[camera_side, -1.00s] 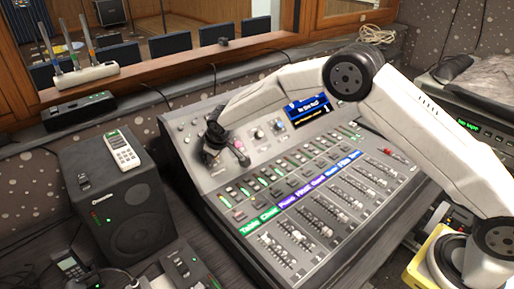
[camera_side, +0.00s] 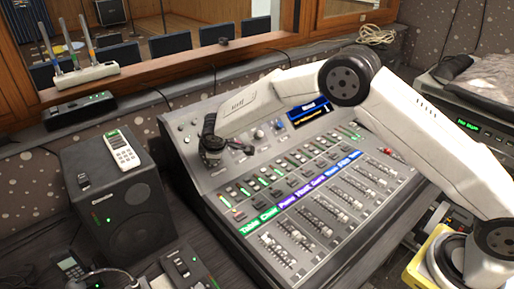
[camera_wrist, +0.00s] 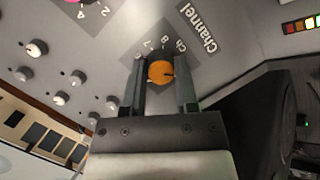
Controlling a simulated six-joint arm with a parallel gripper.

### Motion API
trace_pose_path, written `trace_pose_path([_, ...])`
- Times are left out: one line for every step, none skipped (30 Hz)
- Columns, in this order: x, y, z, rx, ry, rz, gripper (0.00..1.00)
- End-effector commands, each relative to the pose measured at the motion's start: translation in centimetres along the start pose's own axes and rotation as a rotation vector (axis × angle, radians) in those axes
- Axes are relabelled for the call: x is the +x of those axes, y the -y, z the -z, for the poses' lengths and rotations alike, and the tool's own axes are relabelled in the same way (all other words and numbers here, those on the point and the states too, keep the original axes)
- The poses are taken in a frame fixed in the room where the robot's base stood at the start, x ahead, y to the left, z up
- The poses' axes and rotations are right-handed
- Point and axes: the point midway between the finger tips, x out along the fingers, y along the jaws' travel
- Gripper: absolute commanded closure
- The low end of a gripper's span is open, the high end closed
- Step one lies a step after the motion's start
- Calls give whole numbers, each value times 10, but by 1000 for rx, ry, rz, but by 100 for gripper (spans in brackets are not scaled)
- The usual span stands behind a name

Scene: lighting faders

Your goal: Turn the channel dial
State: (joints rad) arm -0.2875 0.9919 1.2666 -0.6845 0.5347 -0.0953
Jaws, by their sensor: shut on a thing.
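The channel dial is a round orange knob (camera_wrist: 161,72) with a dark pointer mark, seen in the wrist view beside the printed word "Channel" on the grey panel. My gripper (camera_wrist: 161,80) has one finger on each side of the knob and is shut on it. In the side view my gripper (camera_side: 212,150) is down at the upper left of the mixing console (camera_side: 290,165). There the dial is hidden behind the gripper. The small screen (camera_side: 308,110) on the console is lit blue and orange.
A pink knob (camera_wrist: 75,1) and several small white-topped knobs (camera_wrist: 36,48) sit left of the dial in the wrist view. Rows of faders (camera_side: 310,225) fill the console's front. A black speaker (camera_side: 125,205) stands left of it.

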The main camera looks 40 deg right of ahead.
Motion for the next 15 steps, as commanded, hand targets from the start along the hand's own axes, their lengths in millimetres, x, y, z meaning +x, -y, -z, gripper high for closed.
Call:
trace_pose_path([0, 0, 0, -32, 1, -9, 100])
trace_pose_path([0, 0, 0, -49, 2, -13, 100])
trace_pose_path([0, 0, 0, -70, 3, -19, 100])
trace_pose_path([0, 0, 0, -84, 4, -23, 100])
trace_pose_path([0, 0, 0, -97, 5, -27, 100])
trace_pose_path([0, 0, 0, -114, 6, -31, 100])
trace_pose_path([0, 0, 0, -124, 6, -34, 100])
trace_pose_path([0, 1, 0, -132, 7, -36, 100])
trace_pose_path([0, 0, 0, -142, 7, -39, 100])
trace_pose_path([0, 0, 0, -149, 8, -41, 100])
trace_pose_path([0, 0, 0, -153, 8, -43, 100])
trace_pose_path([0, 0, 0, -158, 8, -44, 100])
trace_pose_path([0, 0, 0, -161, 8, -45, 100])
trace_pose_path([0, 0, 0, -163, 8, -45, 100])
trace_pose_path([0, 0, 0, -164, 8, -45, 100])
